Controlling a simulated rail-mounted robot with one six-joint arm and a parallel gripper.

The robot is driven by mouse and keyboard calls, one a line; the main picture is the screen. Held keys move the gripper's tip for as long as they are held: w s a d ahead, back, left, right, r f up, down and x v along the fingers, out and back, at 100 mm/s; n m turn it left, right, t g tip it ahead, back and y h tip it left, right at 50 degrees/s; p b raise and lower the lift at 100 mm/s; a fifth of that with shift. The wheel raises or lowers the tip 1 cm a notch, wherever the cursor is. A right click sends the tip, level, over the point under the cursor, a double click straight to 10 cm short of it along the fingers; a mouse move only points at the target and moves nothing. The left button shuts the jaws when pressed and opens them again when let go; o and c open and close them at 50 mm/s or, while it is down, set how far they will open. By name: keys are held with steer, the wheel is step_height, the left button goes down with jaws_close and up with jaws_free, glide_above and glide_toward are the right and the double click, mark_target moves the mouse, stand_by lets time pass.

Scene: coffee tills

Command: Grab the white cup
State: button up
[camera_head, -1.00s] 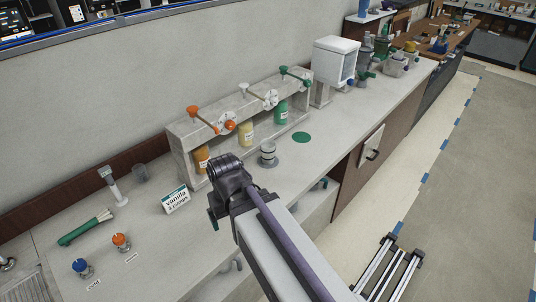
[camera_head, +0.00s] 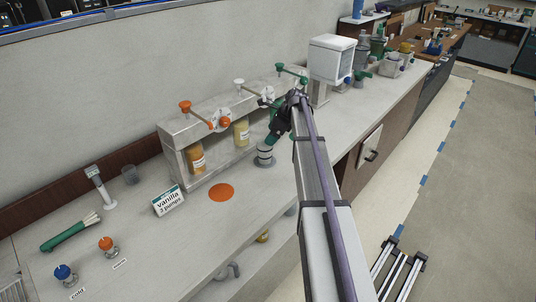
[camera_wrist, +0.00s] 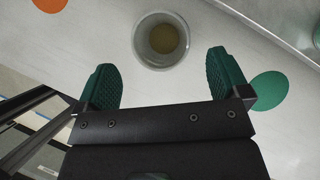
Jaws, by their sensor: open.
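The white cup (camera_head: 264,154), pale with a dark band, stands upright on the counter in front of the dispenser rack. In the wrist view I look down into the cup (camera_wrist: 142,42) and see something yellowish-brown inside. My gripper (camera_wrist: 164,66) is open and empty, with green ridged fingers. The cup lies beyond the fingertips and sits between them from left to right, with a gap on both sides. In the head view my gripper (camera_head: 272,138) is close to the cup, partly hidden by my wrist.
An orange disc (camera_head: 221,192) and a green disc (camera_wrist: 268,92) lie flat on the counter either side of the cup. The dispenser rack (camera_head: 173,152) with syrup bottles stands behind. A vanilla sign (camera_head: 168,200) stands to the left, a white machine (camera_head: 331,58) to the right.

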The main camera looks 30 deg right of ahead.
mark_target(263, 144)
steer(key=b+x, duration=0.7)
steer(key=x, duration=0.1)
steer(key=shift+d+f, duration=0.1)
steer(key=shift+r, duration=0.25)
steer(key=c, duration=1.1)
steer(key=shift+s+r+p, duration=0.2)
steer(key=shift+r+p, duration=0.3)
steer(key=shift+p, duration=0.3)
step_height(263, 144, up, 7)
steer(key=p, duration=0.7)
steer(key=s+d, duration=0.2)
steer(key=s, duration=0.4)
steer(key=s+d, duration=0.3)
steer(key=s, duration=0.3)
steer(key=s+d+f+b, duration=0.1)
steer(key=s+d, duration=0.1)
steer(key=s, duration=0.4)
steer(key=shift+s+d, duration=0.15)
steer(key=shift+d, duration=0.05)
